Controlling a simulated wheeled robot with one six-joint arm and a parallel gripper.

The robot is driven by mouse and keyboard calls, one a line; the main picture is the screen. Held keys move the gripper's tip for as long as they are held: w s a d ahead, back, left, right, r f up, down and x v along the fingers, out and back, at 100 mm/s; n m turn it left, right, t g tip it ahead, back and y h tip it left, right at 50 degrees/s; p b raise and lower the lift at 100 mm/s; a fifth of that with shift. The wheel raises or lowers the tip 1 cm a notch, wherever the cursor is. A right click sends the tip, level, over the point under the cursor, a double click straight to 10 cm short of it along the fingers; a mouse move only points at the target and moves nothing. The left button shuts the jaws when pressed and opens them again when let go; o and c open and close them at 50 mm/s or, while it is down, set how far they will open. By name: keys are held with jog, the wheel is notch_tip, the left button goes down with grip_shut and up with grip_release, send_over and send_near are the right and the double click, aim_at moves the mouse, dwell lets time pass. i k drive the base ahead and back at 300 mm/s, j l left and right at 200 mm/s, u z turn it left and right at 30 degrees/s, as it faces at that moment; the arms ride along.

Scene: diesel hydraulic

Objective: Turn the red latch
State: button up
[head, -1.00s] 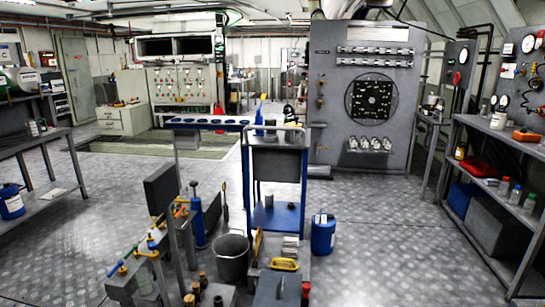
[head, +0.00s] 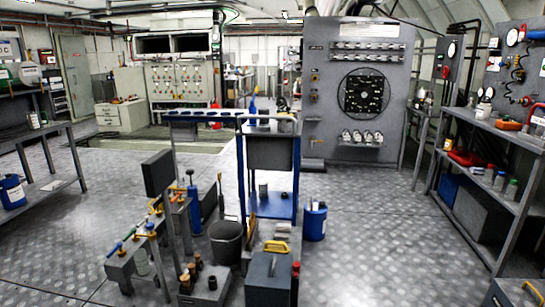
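I cannot make out a red latch for certain in the head view. Small red parts show on the wall panel (head: 447,62) at the right, too small to tell what they are. My gripper is not in view.
A blue-framed cart (head: 270,145) stands in the middle. In front are a grey bucket (head: 225,240), a grey toolbox (head: 268,282) and a blue canister (head: 315,222). Shelving (head: 475,165) lines the right, a bench (head: 45,132) the left. Floor (head: 375,240) right of the cart is clear.

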aim_at(295, 265)
jog(key=u, duration=0.1)
jog(key=i+j+z, duration=0.1)
jog(key=i, duration=0.4)
jog(key=i+j+z, duration=0.1)
jog(key=i, duration=0.4)
jog(key=i+j, duration=0.3)
jog(key=i, duration=0.15)
jog(key=i+j+z, duration=0.15)
jog(key=i, duration=0.35)
